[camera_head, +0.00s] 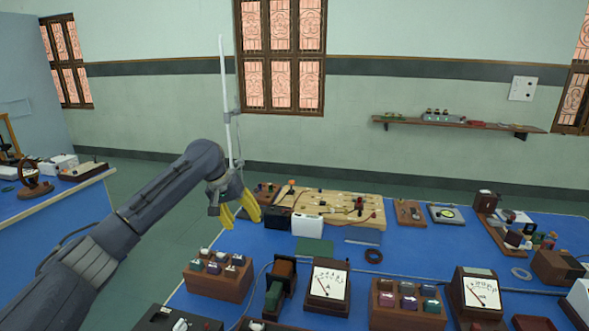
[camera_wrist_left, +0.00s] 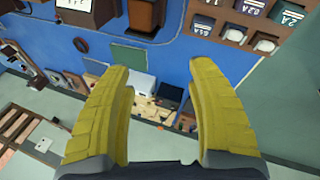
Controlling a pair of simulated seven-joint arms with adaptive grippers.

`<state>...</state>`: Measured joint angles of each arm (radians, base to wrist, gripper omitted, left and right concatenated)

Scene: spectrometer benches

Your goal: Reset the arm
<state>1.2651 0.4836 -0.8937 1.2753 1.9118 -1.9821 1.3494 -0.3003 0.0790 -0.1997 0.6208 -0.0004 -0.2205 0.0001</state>
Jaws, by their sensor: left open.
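My left arm comes in from the left in the head view, and its gripper (camera_head: 239,211) with yellow fingers hangs over the far left edge of the blue bench (camera_head: 400,262). The fingers are apart, with nothing between them. In the left wrist view the gripper (camera_wrist_left: 160,80) is also open and empty, with the blue bench top (camera_wrist_left: 215,62) beyond it. My right gripper shows in neither view.
A wooden circuit board (camera_head: 335,205) stands near the gripper, with a white box (camera_head: 307,225) before it. Dial meters (camera_head: 327,285) and a block with several colored parts (camera_head: 218,275) stand nearer. A tall white rod (camera_head: 224,100) rises behind the gripper. Another bench (camera_head: 60,192) is at left.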

